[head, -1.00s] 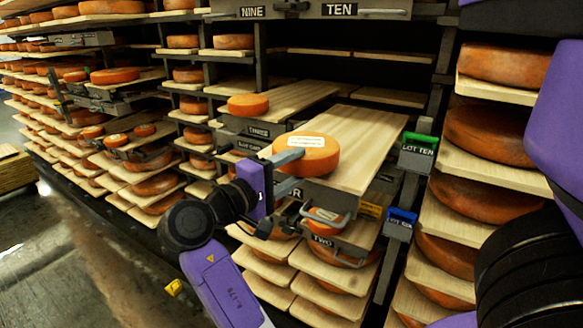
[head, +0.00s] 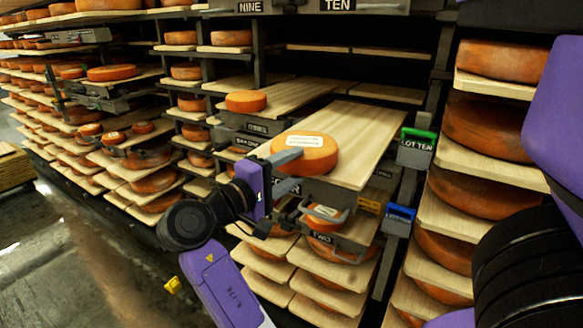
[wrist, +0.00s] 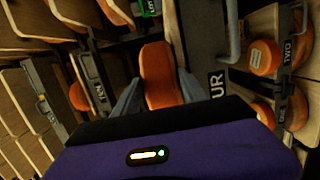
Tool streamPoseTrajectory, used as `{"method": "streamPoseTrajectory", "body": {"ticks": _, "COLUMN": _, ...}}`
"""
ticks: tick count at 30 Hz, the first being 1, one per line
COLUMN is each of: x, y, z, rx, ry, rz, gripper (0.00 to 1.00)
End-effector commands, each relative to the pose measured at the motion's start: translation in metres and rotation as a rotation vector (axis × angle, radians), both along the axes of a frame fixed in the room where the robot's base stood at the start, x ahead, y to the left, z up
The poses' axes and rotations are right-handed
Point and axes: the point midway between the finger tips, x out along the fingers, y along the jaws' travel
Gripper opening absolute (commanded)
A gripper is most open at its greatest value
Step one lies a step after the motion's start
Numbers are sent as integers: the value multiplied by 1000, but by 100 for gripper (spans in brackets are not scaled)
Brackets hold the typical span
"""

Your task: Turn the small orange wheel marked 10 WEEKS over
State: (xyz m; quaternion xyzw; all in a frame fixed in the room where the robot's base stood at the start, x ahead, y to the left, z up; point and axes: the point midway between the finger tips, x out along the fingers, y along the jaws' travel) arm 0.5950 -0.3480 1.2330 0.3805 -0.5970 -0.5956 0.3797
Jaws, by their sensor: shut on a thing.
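An orange cheese wheel (head: 318,160) lies flat at the near end of a pale wooden board (head: 368,130), with a white label (head: 304,141) facing up. The label's print is too small to read. My gripper (head: 293,172) is shut on this wheel from the front left, one finger on each side. In the wrist view the wheel (wrist: 158,72) stands between the two grey fingers of my gripper (wrist: 160,92). I cannot tell whether the wheel touches the board or is just above it.
Another orange wheel (head: 246,101) sits on the neighbouring board at the left. A green LOT TEN box (head: 417,148) and a blue box (head: 399,219) hang on the post at the right. Loaded shelves lie below and on both sides. The board behind the held wheel is clear.

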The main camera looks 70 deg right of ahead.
Motion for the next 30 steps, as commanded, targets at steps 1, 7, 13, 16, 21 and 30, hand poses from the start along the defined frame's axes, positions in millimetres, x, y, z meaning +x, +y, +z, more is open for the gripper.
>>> {"method": "streamPoseTrajectory", "body": {"ticks": 1, "x": 0, "y": 0, "z": 1, "rx": -6, "ry": -1, "rz": 1, "gripper": 0}}
{"method": "streamPoseTrajectory", "body": {"ticks": 7, "x": 0, "y": 0, "z": 0, "rx": -6, "ry": -1, "rz": 1, "gripper": 58}}
{"method": "streamPoseTrajectory", "body": {"ticks": 13, "x": 0, "y": 0, "z": -1, "rx": -3, "ry": -1, "rz": 0, "gripper": 75}}
{"method": "streamPoseTrajectory", "body": {"ticks": 16, "x": 0, "y": 0, "z": -1, "rx": -2, "ry": 0, "rz": 0, "gripper": 75}}
{"method": "streamPoseTrajectory", "body": {"ticks": 21, "x": 2, "y": 3, "z": -4, "rx": 4, "ry": 1, "rz": 1, "gripper": 75}}
{"method": "streamPoseTrajectory", "body": {"ticks": 30, "x": 21, "y": 43, "z": -4, "rx": 0, "ry": -1, "rz": 3, "gripper": 75}}
